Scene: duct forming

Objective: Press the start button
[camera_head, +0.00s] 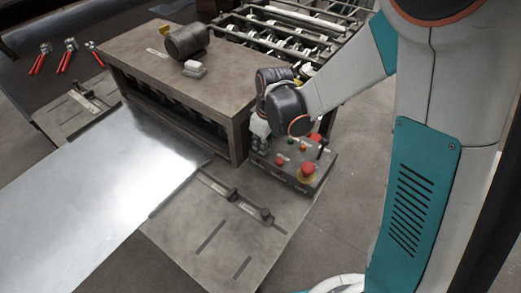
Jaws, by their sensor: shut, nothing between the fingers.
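The control panel (290,177) is a grey box with several buttons, at the right end of the machine. A small red button (279,160) and a large red mushroom button (307,170) on a yellow base are nearer the front. My gripper (262,148) points down over the left part of the panel, left of the green button, and is shut and empty. The fingertips are small here, and I cannot tell whether they touch the panel. My wrist hides the panel's back part.
A brown machine housing (165,62) with a motor (187,41) on top stands left of the panel. A shiny metal sheet (105,190) lies in front. A flat plate with clamps (215,230) is below the panel. Red-handled tools (67,55) lie at upper left.

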